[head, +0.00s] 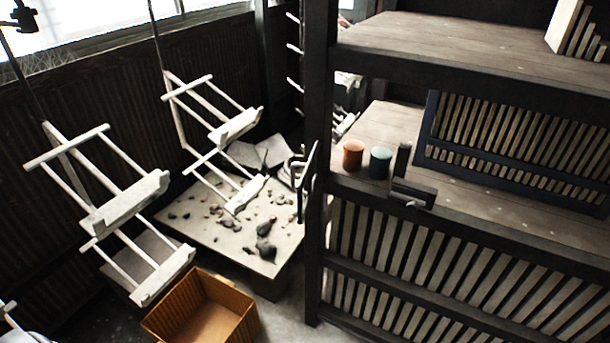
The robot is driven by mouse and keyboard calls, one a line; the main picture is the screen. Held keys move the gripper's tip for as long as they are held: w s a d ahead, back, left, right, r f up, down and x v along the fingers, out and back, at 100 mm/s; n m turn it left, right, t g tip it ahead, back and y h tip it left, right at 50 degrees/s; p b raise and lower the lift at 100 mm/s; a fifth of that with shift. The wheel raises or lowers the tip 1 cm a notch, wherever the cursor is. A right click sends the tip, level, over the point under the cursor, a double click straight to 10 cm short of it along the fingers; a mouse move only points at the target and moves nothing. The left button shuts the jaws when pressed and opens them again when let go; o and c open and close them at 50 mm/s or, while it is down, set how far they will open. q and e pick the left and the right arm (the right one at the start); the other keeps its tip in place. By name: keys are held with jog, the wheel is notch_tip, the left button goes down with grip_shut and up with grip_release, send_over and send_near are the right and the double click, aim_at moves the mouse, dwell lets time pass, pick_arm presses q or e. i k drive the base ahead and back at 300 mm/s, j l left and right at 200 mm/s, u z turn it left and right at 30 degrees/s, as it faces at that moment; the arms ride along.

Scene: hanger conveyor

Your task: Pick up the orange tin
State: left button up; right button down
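The orange tin (352,155) is a small, upright, reddish-orange cylinder with an open-looking top. It stands on the wooden middle shelf (480,205), near the shelf's left front corner and close to the dark post. A dark green tin (380,162) of similar size stands upright just to its right, with a narrow gap between them. Neither of my grippers can be made out in the head view.
A dark upright bracket (403,165) stands right of the green tin. A dark post (322,150) rises left of the tins, and a slatted rack (520,140) leans behind. White hanging racks (125,200), a stone-strewn platform (235,235) and an orange crate (240,300) are at left.

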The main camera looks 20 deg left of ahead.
aim_at(353, 150)
jog(key=i+j+z, duration=0.1)
jog(key=i+j, duration=0.2)
jog(key=i+j+z, duration=0.1)
jog(key=i+j, duration=0.15)
jog(key=j, duration=0.15)
jog(key=i+j+z, duration=0.25)
jog(key=i+j, duration=0.2)
jog(key=j, duration=0.3)
